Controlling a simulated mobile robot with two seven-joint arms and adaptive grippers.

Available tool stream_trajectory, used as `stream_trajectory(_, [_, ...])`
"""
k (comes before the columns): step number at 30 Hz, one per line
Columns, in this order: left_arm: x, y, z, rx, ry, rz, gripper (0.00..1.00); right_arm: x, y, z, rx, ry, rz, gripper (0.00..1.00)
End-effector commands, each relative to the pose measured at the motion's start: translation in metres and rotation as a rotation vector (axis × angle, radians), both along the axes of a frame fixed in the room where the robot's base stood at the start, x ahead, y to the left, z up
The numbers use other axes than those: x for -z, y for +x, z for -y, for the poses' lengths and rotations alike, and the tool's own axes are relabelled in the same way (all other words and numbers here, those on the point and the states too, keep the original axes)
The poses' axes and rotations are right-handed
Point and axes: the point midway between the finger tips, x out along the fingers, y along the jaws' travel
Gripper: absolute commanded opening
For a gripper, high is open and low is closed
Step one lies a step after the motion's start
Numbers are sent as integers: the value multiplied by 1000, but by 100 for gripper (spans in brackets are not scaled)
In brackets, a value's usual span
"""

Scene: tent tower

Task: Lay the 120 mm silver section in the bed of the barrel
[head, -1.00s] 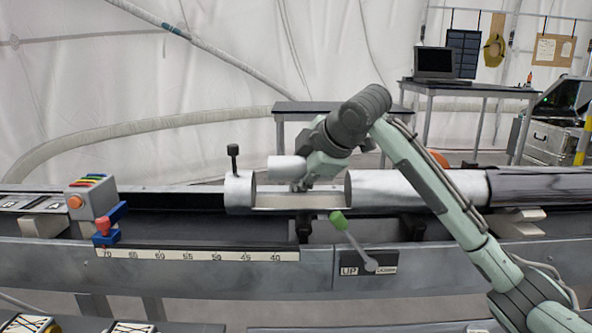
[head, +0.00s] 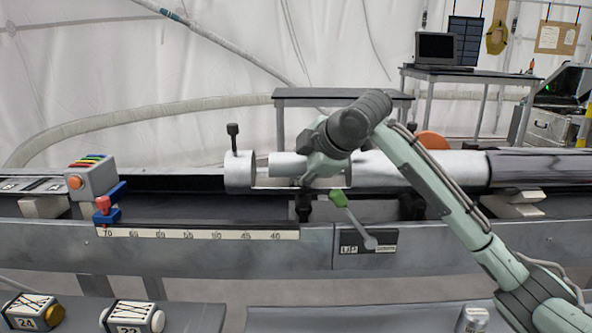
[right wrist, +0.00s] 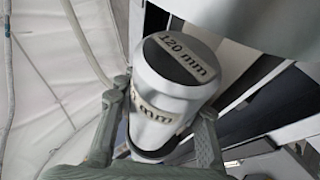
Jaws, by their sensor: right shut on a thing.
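The silver section (right wrist: 168,85) is labelled "120 mm" on its end and side in the right wrist view. My right gripper (right wrist: 160,120) is shut on it, one finger on each side. In the head view the section (head: 287,165) lies level at the cut-out of the silver barrel, with my right gripper (head: 318,168) at its right end. The barrel (head: 240,171) has an open bed between its left collar and its long right tube. Whether the section touches the bed is hard to tell, as my gripper hides part of it. My left gripper is not in view.
A green-tipped lever (head: 340,200) stands in front of the barrel. A grey box with an orange button (head: 75,181) sits on the left of the bench. A numbered scale (head: 200,235) runs along the front. Labelled canisters (head: 135,315) lie below.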

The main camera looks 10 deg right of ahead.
Motion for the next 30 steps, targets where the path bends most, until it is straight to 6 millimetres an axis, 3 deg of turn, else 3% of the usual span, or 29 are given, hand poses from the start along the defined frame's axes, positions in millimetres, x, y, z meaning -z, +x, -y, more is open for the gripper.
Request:
stream_trajectory(1, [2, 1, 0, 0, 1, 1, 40, 21, -3, 0, -1, -15, -42, 0])
stream_trajectory(18, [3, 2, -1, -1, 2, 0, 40, 23, -3, 0, -2, -16, -44, 0])
stream_trajectory(19, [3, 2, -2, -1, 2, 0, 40, 23, -3, 0, -3, -15, -44, 32])
stream_trajectory(26, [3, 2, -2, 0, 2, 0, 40, 23, -3, 0, -2, -16, -43, 61])
stream_trajectory(30, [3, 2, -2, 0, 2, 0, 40, 23, -3, 0, -3, -15, -44, 62])
